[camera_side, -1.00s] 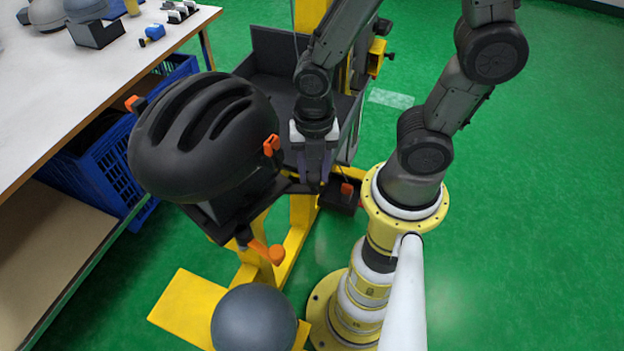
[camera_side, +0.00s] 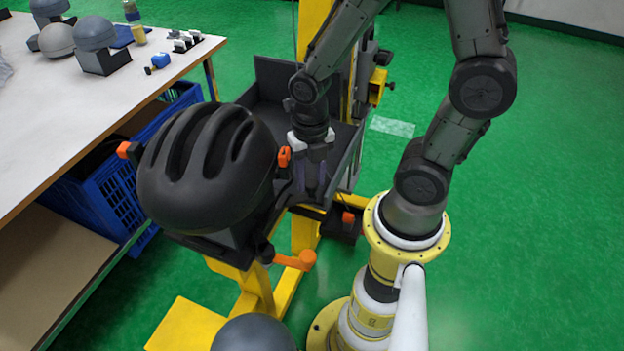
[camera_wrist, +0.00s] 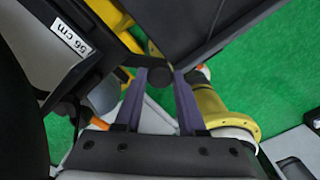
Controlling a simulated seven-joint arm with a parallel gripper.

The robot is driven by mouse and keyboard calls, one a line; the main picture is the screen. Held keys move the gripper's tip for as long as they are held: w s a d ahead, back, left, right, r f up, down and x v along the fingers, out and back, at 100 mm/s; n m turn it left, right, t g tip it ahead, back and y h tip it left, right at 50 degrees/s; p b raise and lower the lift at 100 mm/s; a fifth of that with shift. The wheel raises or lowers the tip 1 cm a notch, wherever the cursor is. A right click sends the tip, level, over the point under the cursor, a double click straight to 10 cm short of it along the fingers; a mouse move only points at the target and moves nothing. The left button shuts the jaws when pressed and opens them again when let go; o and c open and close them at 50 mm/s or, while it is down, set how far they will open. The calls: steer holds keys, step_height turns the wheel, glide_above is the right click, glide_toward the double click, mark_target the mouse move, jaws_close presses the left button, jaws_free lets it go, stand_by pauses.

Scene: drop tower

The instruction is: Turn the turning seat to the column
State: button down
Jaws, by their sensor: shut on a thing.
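The turning seat (camera_side: 232,241) is a dark bracket under a black vented helmet (camera_side: 205,165), left of and in front of the yellow column (camera_side: 312,16). Orange clips sit on either side of the helmet, and an orange-ended lever (camera_side: 297,260) sticks out at the seat's lower right. My gripper (camera_side: 312,188) points down at the seat's right edge. In the wrist view, my gripper's two purplish fingers (camera_wrist: 160,76) are shut on a dark round peg (camera_wrist: 160,79) beside the seat. The helmet hides much of the seat.
A dark open tray (camera_side: 275,95) is by the column, behind the seat. A white table (camera_side: 80,110) with head forms and small tools is at the left, with blue crates (camera_side: 110,190) below. A grey ball (camera_side: 253,335) is at the bottom. Green floor is open at right.

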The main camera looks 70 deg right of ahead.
steer(key=shift+w+d, duration=0.15)
steer(key=shift+w, duration=0.05)
steer(key=c, duration=0.5)
jaws_free()
steer(key=shift+s, duration=0.1)
steer(key=shift+r, duration=0.1)
step_height(320, 180, up, 14)
steer(key=shift+f, duration=0.2)
